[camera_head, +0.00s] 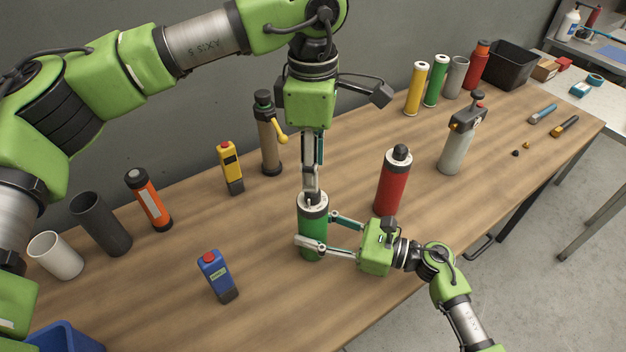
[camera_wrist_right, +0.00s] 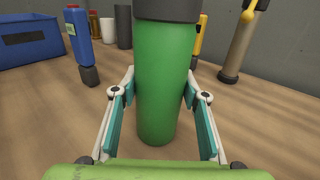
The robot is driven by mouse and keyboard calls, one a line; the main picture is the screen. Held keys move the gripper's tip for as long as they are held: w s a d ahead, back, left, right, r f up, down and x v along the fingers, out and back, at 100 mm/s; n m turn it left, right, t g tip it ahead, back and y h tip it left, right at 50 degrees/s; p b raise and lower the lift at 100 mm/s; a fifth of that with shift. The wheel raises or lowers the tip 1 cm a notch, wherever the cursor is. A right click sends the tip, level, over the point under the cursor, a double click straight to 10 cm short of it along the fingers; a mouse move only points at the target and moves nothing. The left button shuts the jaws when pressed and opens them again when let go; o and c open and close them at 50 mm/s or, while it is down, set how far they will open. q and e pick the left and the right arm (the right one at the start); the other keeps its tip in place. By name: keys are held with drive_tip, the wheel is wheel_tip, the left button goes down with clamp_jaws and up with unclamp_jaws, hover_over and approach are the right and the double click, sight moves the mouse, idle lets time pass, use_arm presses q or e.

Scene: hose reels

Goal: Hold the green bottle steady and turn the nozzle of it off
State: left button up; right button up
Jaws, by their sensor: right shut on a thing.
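The green bottle (camera_head: 313,231) stands upright on the wooden table in the head view, with a grey top. My right gripper (camera_head: 318,232) reaches in from the right and is shut around its body, one finger on each side. The right wrist view shows the bottle (camera_wrist_right: 165,85) between the teal finger pads, with its dark collar at the top edge. My left gripper (camera_head: 312,190) points straight down over the bottle, its fingers at the top. The fingers cover the nozzle, so I cannot tell its position or whether they grip it.
A red bottle (camera_head: 393,182) stands close to the right of the green one. A blue device (camera_head: 217,277) stands at the front left, and a brown cylinder (camera_head: 269,140) with a yellow handle behind. A grey sprayer (camera_head: 458,140) stands further right. Table between them is clear.

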use_arm(q)
wheel_tip(320, 180, up, 6)
drive_tip(key=shift+r, duration=0.15)
idle(0.3)
use_arm(e)
drive_tip(key=o, duration=1.4)
